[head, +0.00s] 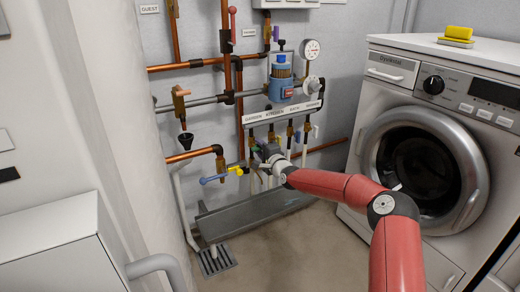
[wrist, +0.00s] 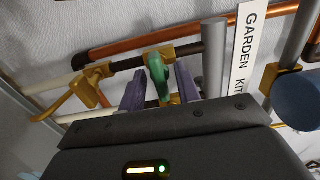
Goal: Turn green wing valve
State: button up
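The green wing valve (wrist: 158,78) shows in the wrist view, on a brass fitting of a pipe beside the GARDEN end of the label strip. My gripper (wrist: 161,90) has its two purple fingers apart, one on each side of the green wing. A small gap shows at the right finger; I cannot tell whether the left finger touches. In the head view my gripper (head: 262,154) is at the left end of the row of valves under the manifold. It largely hides the green valve there.
The white label strip (head: 283,112) runs above the valves. A blue lever (head: 212,180) and a copper pipe with a black funnel (head: 186,141) are to the left. A grey trough (head: 255,211) lies below. The washing machine (head: 425,150) stands right, with open floor in front.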

jog(key=v, duration=0.7)
jog(key=shift+s+d, duration=0.2)
jog(key=shift+s, duration=0.15)
